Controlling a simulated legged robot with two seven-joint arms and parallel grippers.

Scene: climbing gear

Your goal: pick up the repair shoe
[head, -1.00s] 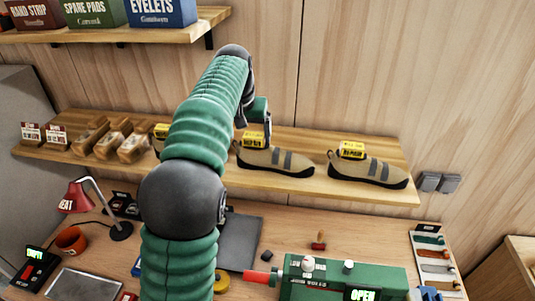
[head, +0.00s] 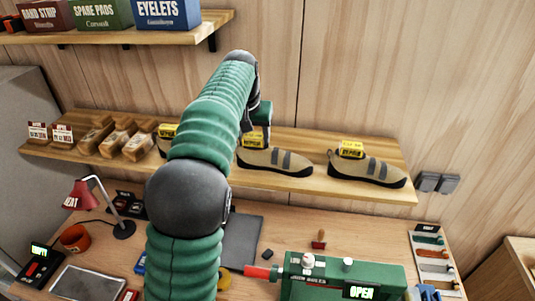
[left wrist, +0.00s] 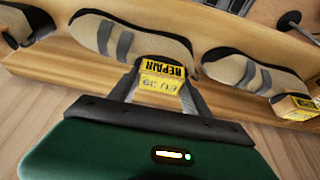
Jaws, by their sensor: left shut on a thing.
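A tan shoe with grey straps and a dark sole (head: 277,161) sits on the lower wooden shelf. A yellow tag reading REPAIR (left wrist: 162,77) is at its heel end. My left gripper (head: 262,137) reaches down over this end from behind my green arm. In the left wrist view the gripper (left wrist: 160,88) is shut on the tag, with one finger on each side of it. The shoe (left wrist: 128,42) appears to rest on the shelf still. Another tan tagged shoe (head: 367,168) stands to its right, and a third is mostly hidden behind my arm. My right gripper is not in view.
An upper shelf (head: 110,36) carries boxes.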

